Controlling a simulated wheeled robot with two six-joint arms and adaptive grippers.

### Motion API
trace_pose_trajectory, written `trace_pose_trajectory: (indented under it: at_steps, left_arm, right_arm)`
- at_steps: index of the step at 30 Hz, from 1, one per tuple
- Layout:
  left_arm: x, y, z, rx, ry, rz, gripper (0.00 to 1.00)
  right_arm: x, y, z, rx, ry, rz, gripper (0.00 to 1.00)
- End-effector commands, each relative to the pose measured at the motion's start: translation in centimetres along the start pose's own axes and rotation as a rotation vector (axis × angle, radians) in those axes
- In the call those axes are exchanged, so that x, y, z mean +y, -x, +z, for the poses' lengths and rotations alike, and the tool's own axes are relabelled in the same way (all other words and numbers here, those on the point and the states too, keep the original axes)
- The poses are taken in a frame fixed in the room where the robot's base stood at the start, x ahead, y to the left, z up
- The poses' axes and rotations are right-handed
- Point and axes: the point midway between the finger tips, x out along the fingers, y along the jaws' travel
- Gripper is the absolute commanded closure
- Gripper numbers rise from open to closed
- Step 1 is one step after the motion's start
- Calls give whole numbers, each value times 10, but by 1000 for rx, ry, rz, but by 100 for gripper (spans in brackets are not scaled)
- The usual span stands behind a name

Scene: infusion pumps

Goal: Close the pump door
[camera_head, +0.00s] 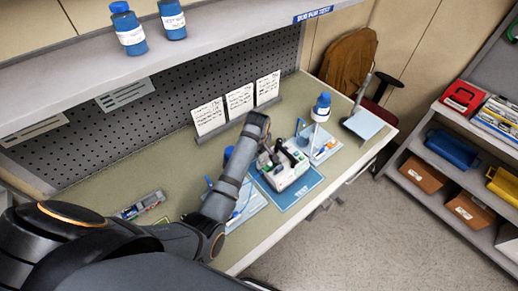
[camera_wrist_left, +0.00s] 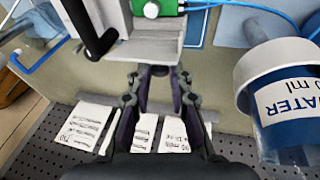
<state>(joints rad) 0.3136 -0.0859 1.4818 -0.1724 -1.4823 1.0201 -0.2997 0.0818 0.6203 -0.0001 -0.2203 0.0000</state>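The white pump (camera_head: 288,177) stands on a blue mat (camera_head: 284,203) on the bench, partly covered by my left wrist. In the left wrist view, a pale grey panel of the pump (camera_wrist_left: 150,44) lies just past my fingertips, with a black handle (camera_wrist_left: 84,28) to its left and a green part (camera_wrist_left: 151,9) above it. I cannot tell the door's angle clearly. My left gripper (camera_wrist_left: 157,76) is open, its two fingers apart with nothing seen between them; contact with the panel is unclear. In the head view the left gripper (camera_head: 272,152) is at the pump's back edge. My right gripper is not in view.
A water bottle (camera_wrist_left: 285,100) is close to the right of my left gripper in the wrist view. White cards (camera_head: 239,102) line the pegboard.

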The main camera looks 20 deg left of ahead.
Motion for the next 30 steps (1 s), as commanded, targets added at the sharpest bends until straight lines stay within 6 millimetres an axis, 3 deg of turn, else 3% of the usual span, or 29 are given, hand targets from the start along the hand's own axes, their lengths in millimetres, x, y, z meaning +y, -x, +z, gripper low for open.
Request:
trace_pose_trajectory:
  at_steps: [1, 5, 15, 30]
  left_arm:
    - [0, 0, 0, -1, 0, 0, 72]
    - [0, 0, 0, -1, 0, 0, 57]
    - [1, 6, 0, 1, 0, 2, 57]
    - [1, 108, 0, 0, 0, 1, 57]
  right_arm:
    - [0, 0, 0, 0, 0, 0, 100]
    - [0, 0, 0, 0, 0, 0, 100]
    - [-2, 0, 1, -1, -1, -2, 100]
    - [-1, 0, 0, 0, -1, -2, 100]
